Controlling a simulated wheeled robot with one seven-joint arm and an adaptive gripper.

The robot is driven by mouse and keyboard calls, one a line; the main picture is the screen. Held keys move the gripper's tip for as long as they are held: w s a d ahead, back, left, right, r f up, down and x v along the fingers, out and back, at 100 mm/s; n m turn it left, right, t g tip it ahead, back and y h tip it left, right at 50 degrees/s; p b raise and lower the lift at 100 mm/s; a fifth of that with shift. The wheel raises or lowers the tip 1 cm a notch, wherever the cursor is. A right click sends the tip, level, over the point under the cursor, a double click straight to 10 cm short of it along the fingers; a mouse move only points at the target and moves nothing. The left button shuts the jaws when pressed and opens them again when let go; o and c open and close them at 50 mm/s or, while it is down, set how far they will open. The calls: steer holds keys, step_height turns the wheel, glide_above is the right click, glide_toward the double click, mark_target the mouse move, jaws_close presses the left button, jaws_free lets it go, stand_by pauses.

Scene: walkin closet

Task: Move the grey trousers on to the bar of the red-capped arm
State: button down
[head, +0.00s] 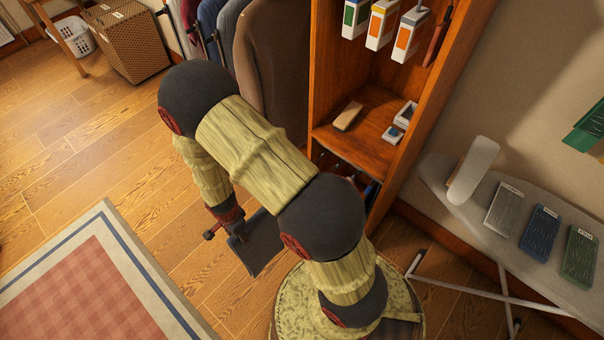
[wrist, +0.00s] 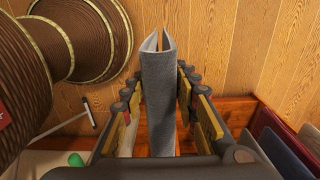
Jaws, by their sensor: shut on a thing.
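The grey trousers (wrist: 160,105) are a folded strip of woven grey cloth held upright between the fingers of my gripper (wrist: 158,80) in the wrist view. Their top end shows two layers with a gap. In the head view my gripper (head: 236,228) is low, left of the wooden cabinet, with the dark grey trousers (head: 262,246) beside it, partly behind my arm. A thin rod with a crosspiece (wrist: 90,113) and a green piece (wrist: 75,159) show left of the gripper in the wrist view. I cannot make out a red-capped arm clearly in either view.
Jackets (head: 270,60) hang behind my arm. A wooden cabinet (head: 322,60) with small boxes stands right of them. A checked rug (head: 70,285) lies at lower left. Open wooden floor (head: 100,155) lies between.

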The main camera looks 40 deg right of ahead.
mark_target(253, 219)
steer(key=shift+d, duration=0.15)
steer(key=shift+w+d, duration=0.15)
steer(key=shift+d, duration=1.55)
steer(key=shift+w+d, duration=0.15)
steer(key=shift+d, duration=1.5)
steer(key=shift+w+d, duration=0.15)
steer(key=shift+d, duration=1.6)
steer(key=shift+w+d, duration=0.15)
steer(key=shift+d, duration=1.6)
steer(key=shift+w+d, duration=0.15)
steer(key=shift+d, duration=1.6)
steer(key=shift+w+d, duration=0.15)
steer(key=shift+d, duration=1.6)
steer(key=shift+w+d+b, duration=0.15)
steer(key=shift+d+b, duration=0.15)
steer(key=shift+d, duration=2.2)
steer(key=shift+f, duration=0.15)
